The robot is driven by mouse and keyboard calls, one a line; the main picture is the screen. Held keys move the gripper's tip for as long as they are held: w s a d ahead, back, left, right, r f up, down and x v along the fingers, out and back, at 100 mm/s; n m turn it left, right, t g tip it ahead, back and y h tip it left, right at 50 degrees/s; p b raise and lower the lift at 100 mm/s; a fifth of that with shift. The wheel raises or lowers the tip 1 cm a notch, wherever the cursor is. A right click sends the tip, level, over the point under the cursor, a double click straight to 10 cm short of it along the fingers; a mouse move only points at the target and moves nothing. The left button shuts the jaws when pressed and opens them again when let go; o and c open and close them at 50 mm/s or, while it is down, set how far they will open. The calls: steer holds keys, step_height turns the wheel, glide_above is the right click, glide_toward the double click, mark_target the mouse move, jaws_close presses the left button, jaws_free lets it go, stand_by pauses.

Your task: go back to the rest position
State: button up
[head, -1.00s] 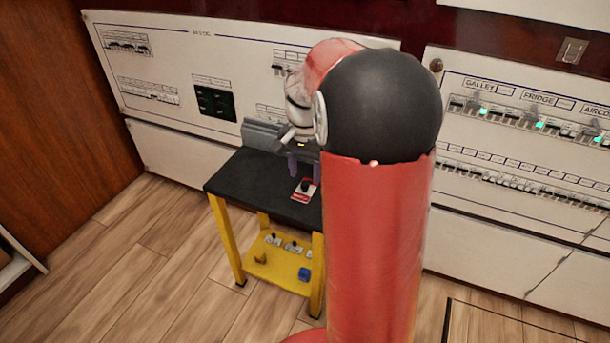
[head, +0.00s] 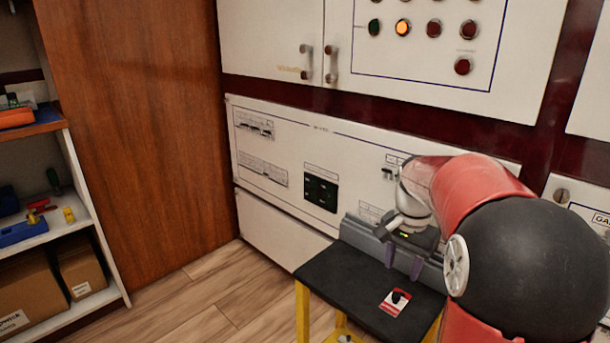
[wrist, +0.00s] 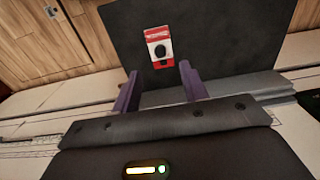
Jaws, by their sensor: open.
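My gripper (head: 403,262) is above the black-topped table in the head view, by the grey ledge at its back. Its two purple fingers are apart with nothing between them; they also show in the wrist view (wrist: 160,92). A red and white card with a black knob (head: 395,302) lies on the black table top (head: 345,278), apart from the fingers. The card also shows in the wrist view (wrist: 159,47), beyond the fingertips. My red arm with its black joint covers the right part of the table in the head view.
A white breaker panel (head: 275,165) stands behind the table, with an indicator cabinet (head: 430,45) above it. A shelf (head: 85,235) with boxes and tools stands at the left by a wooden wall (head: 140,130). Wood floor (head: 205,305) is clear between shelf and table.

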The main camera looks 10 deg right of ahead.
steer(key=s+a+r+n+t, duration=0.1)
steer(key=s+a+n, duration=0.4)
steer(key=s, duration=0.5)
steer(key=s+a+r+n+t, duration=0.1)
steer(key=s+a+n+t, duration=0.3)
steer(key=s+a, duration=0.4)
steer(key=shift+s+r+n+t, duration=0.35)
steer(key=shift+s+n, duration=0.25)
steer(key=shift+s, duration=0.3)
